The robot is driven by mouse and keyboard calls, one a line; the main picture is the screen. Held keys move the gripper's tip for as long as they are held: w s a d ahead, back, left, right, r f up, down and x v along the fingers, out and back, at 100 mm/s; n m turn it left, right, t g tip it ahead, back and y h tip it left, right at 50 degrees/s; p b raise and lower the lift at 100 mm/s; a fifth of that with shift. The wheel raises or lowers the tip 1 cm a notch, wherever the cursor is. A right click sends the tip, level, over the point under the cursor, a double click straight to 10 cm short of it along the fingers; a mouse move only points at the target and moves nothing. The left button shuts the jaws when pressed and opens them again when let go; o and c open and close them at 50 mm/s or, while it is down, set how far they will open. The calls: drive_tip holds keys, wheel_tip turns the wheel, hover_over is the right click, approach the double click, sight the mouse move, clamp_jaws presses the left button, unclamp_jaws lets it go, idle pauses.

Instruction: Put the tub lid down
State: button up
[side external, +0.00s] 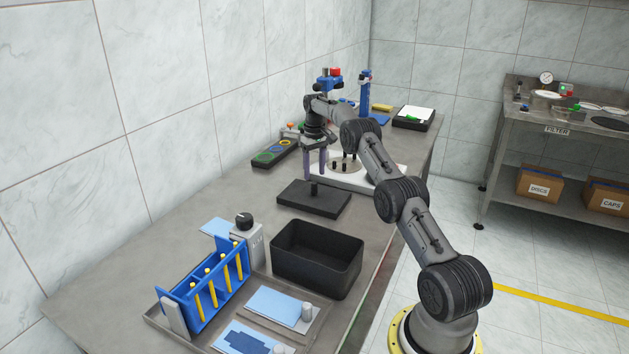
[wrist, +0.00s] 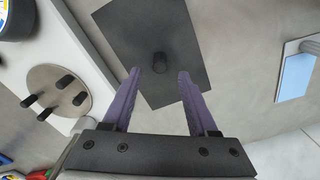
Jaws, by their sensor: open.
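The tub lid (side external: 300,200) is a dark flat plate with a short upright knob. It lies flat on the grey bench, behind the open black tub (side external: 317,255). My gripper (side external: 315,177) points down over the lid, its two purple fingers apart and empty. The knob stands just below the fingertips in the side view. In the wrist view the lid (wrist: 135,35) lies beyond the fingers, and its knob shows close to the gap between the fingertips (wrist: 159,73). I cannot tell the exact height of the fingers above the plate.
A white base (wrist: 85,50) with a round pegged disc (wrist: 54,91) stands beside the lid. A blue rack (side external: 205,285) with yellow tubes and a grey box with a black dial (side external: 246,240) stand near the tub. Bare bench lies left of the lid.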

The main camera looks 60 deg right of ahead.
drive_tip(key=shift+r, duration=0.45)
drive_tip(key=a+r+n+t+h, duration=0.1)
drive_tip(key=a+r+n+t, duration=0.1)
drive_tip(key=a+r, duration=1.85)
drive_tip(key=s+a+r+n+t, duration=0.15)
drive_tip(key=s+a+r, duration=0.35)
drive_tip(key=s+a, duration=0.7)
drive_tip(key=s+a+f+n+t, duration=0.1)
drive_tip(key=s+a+f, duration=0.1)
drive_tip(key=s+a, duration=0.7)
drive_tip(key=shift+s+f, duration=0.4)
drive_tip(key=shift+s, duration=0.7)
drive_tip(key=shift+o, duration=0.5)
drive_tip(key=s+a+f+n+t+y, duration=0.1)
drive_tip(key=s+a+f, duration=0.1)
drive_tip(key=s+f, duration=0.3)
drive_tip(key=shift+s+a, duration=0.25)
drive_tip(key=shift+s, duration=0.95)
drive_tip(key=shift+f, duration=0.1)
